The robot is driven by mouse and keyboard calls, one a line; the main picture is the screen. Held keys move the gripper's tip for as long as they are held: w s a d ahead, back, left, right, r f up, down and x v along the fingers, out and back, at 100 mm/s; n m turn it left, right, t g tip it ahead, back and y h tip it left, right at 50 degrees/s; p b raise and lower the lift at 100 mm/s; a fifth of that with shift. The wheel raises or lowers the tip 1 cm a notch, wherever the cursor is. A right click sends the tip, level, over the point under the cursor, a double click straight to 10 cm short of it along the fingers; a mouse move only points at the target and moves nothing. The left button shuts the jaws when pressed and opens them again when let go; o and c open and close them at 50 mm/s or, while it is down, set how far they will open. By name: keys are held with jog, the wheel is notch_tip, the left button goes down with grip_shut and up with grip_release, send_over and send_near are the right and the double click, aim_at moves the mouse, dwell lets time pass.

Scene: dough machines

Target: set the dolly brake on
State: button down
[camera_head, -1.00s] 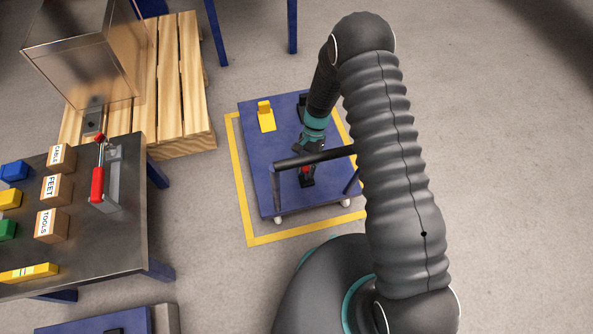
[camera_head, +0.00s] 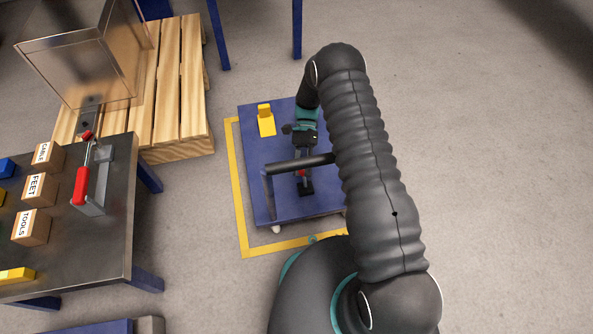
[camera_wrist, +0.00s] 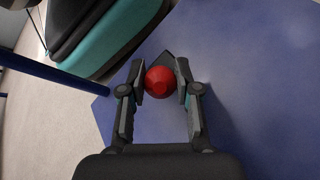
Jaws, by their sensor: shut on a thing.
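The blue dolly (camera_head: 258,185) stands on the floor inside a yellow outline, with a dark push handle (camera_head: 290,165) across it. A brake lever with a red ball knob rises from a black base (camera_head: 306,189) on the deck. In the wrist view the red knob (camera_wrist: 160,82) sits between my two fingertips. My gripper (camera_wrist: 161,80) is shut on this knob. In the head view my gripper (camera_head: 302,148) is over the dolly, close to the handle, and only a little red shows below it. The lever's shaft is mostly hidden.
A yellow block (camera_head: 266,122) stands on the dolly's far left. At left is a dark table (camera_head: 105,240) with labelled boxes and a red-handled clamp (camera_head: 82,186). A wooden pallet (camera_head: 180,95) lies behind it. Floor to the right is clear.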

jog(key=shift+w+d, duration=0.15)
jog(key=shift+d, duration=0.25)
jog(key=c, duration=0.8)
grip_release()
jog(key=shift+a, duration=0.2)
jog(key=shift+v, duration=3.75)
